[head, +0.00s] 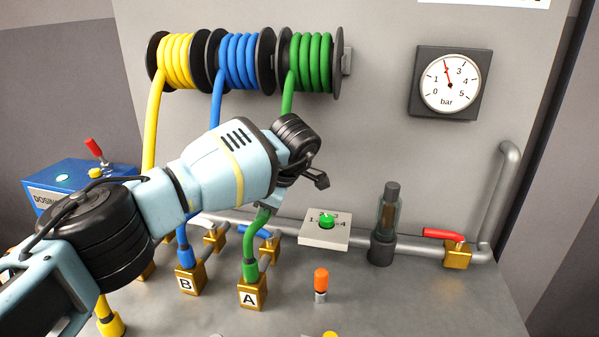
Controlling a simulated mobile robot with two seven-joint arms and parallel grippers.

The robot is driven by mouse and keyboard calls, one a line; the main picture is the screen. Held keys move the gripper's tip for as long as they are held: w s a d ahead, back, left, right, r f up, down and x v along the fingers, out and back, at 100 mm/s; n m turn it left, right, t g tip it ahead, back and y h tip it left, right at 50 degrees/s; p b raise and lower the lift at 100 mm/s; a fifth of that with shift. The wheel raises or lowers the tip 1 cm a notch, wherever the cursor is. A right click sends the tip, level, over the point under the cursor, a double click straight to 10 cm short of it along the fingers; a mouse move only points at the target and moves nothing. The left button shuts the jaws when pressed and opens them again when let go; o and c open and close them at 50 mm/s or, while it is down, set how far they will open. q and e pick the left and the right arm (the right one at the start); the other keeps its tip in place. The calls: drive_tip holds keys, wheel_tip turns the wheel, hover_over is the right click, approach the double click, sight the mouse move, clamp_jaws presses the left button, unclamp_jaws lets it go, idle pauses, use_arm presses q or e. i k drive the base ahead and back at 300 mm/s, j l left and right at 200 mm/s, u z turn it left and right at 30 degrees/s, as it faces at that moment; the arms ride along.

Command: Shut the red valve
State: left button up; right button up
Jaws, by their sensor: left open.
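The red valve is at the right on the grey pipe. Its red handle (443,234) points left, roughly along the pipe, above a brass body (457,256). My left gripper (306,182) is open and empty, up and to the left of the red valve, clearly apart from it. It hangs in front of the green hose, below the green reel. My right gripper is not in view.
A dark cylinder with a glass part (388,222) stands between the selector box with a green knob (327,222) and the red valve. Hose blocks A (252,292) and B (190,279) stand at left. An orange-topped peg (321,281) is in front. The gauge (449,83) reads about 2 bar.

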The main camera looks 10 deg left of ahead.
sight(440, 234)
drive_tip(key=k, duration=0.95)
